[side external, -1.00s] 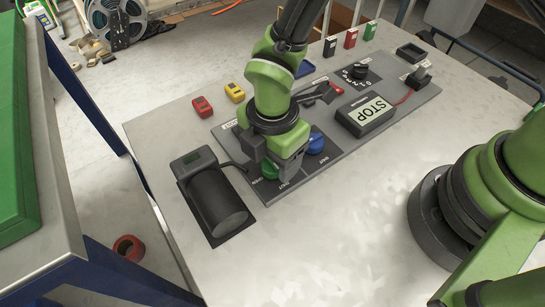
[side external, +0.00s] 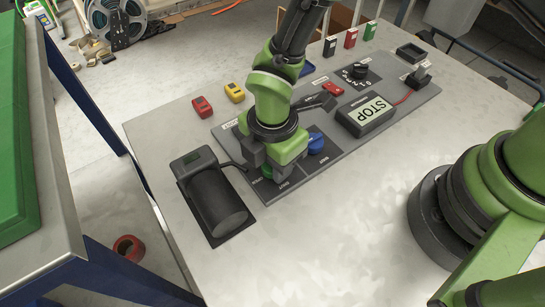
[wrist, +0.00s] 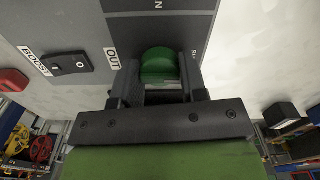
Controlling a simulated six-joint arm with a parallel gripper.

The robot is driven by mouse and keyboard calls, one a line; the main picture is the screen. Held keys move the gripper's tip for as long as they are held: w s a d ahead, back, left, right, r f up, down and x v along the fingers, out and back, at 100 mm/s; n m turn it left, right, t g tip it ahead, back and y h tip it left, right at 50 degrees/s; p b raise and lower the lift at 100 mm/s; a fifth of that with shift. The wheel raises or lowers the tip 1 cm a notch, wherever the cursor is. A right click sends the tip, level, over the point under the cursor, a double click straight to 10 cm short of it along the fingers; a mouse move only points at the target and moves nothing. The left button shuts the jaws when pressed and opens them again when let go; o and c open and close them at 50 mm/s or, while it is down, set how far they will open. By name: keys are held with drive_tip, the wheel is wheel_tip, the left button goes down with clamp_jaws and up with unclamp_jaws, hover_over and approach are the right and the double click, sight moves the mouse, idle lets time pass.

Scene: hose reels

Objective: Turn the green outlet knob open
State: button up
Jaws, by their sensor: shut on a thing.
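The green outlet knob (wrist: 159,64) sits on the grey panel between my two fingers in the wrist view. My gripper (wrist: 160,82) points down at the panel and is shut on the knob, a finger on each side. In the side external view, my gripper (side external: 270,172) is over the front left of the panel, and only a sliver of the green knob shows under it. Lettering beside the knob reads "OUT" in the wrist view. The blue knob (side external: 316,143) stands just to the right of my gripper.
A black cylinder device (side external: 215,200) stands close left of my gripper. Red (side external: 202,107) and yellow (side external: 235,92) blocks lie behind. The front table is clear.

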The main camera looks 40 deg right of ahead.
drive_tip(key=m, duration=0.8)
drive_tip(key=shift+m, duration=0.4)
drive_tip(key=m, duration=0.4)
drive_tip(key=shift+m, duration=2.5)
drive_tip(key=o, duration=0.9)
